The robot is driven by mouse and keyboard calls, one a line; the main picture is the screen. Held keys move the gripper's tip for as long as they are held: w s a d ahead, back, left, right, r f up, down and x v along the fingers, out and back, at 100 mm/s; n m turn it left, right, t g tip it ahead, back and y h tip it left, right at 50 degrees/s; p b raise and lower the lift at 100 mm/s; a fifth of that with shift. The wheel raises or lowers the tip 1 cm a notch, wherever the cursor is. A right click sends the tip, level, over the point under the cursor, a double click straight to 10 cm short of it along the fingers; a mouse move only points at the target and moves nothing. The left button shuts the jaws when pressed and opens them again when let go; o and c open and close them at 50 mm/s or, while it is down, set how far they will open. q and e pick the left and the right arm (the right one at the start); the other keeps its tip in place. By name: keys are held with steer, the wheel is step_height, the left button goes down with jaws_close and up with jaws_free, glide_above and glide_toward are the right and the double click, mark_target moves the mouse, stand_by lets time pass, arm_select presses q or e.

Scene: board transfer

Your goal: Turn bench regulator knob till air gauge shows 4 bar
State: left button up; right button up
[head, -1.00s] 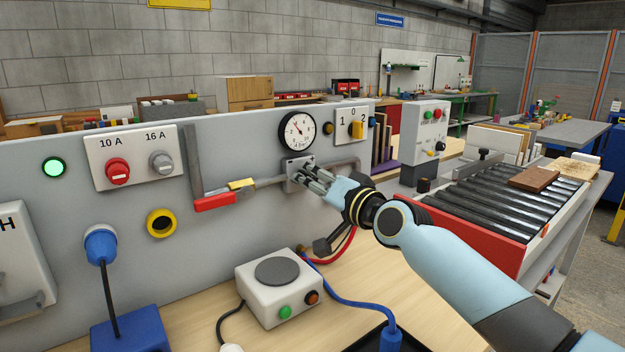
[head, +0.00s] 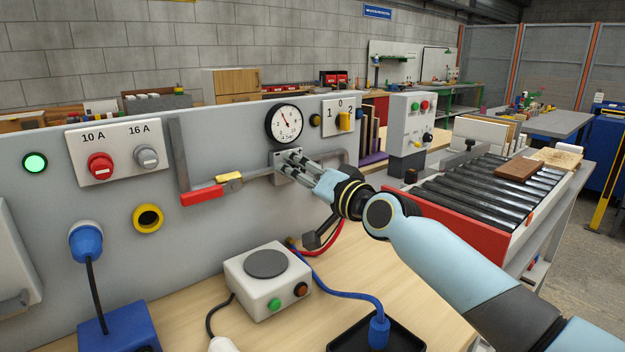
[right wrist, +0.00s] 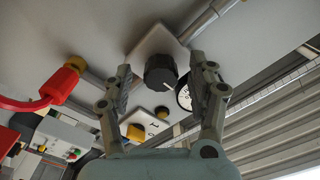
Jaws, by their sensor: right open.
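The black regulator knob (right wrist: 160,72) sits on a light square plate on the grey panel, seen in the right wrist view with a pale mark on its rim. In the head view my right gripper's fingers hide the knob, and only part of its plate (head: 277,168) shows. My right gripper (head: 288,160) is open at the plate. In the right wrist view its fingers (right wrist: 161,67) stand on either side of the knob, with gaps visible. The round air gauge (head: 284,123) is above the plate. Its needle points up and slightly left; the exact reading is too small to tell. My left gripper is not in view.
A pipe with a red lever (head: 202,195) runs left of the plate. The selector switch (head: 345,120) is right of the gauge. A white box with buttons (head: 267,283) and a black tray (head: 350,335) stand on the bench below. A roller conveyor (head: 480,190) is at right.

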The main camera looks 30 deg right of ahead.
steer(key=s+d, duration=0.1)
steer(key=s, duration=1)
steer(key=shift+s+d, duration=0.3)
